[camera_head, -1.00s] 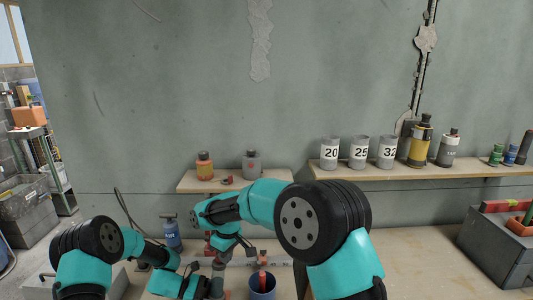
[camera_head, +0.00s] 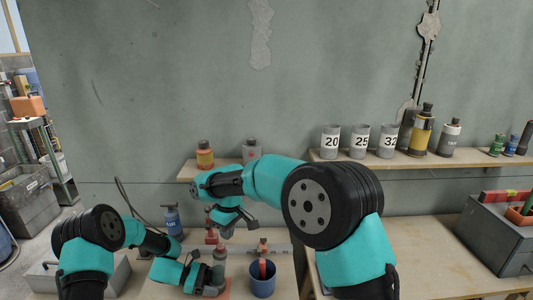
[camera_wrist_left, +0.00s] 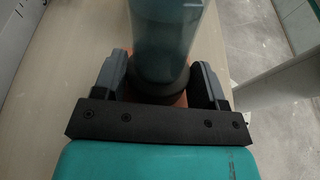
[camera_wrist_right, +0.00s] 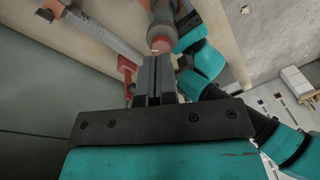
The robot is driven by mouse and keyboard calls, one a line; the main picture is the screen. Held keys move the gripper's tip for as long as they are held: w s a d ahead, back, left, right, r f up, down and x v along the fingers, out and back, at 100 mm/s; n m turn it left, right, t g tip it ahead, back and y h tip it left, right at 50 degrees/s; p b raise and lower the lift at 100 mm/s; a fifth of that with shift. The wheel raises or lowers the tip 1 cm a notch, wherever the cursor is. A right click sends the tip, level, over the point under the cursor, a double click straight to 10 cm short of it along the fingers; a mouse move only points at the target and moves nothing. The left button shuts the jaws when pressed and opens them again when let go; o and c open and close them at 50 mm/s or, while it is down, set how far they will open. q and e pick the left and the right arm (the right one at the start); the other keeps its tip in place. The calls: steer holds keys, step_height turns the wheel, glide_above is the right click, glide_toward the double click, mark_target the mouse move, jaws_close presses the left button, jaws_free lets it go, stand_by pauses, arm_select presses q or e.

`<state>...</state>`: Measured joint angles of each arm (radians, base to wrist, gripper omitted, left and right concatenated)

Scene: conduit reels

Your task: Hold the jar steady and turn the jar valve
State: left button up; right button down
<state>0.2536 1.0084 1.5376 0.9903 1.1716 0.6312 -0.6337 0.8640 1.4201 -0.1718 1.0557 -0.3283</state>
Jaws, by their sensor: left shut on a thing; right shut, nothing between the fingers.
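The jar (camera_head: 219,257) is a grey cylinder with a small top, standing at the table's front left on a reddish base (camera_head: 226,287). My left gripper (camera_head: 205,281) is shut around its lower part. In the left wrist view, the bluish-grey jar (camera_wrist_left: 166,40) stands between the fingers (camera_wrist_left: 163,82). My right gripper (camera_head: 239,225) is shut and empty, above and a little right of the jar. In the right wrist view, its closed fingers (camera_wrist_right: 153,80) point towards the jar's pinkish-red round top (camera_wrist_right: 160,45), apparently without touching it. No separate valve handle is clear.
A blue cup (camera_head: 263,285) with a red-handled tool stands right of the jar. A metal bar lies across the back. Low shelves (camera_head: 420,163) hold cans and bottles.

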steer(key=shift+s+d+r, duration=0.3)
steer(key=shift+d+r, duration=0.05)
steer(key=shift+r, duration=0.15)
steer(key=shift+f, duration=0.1)
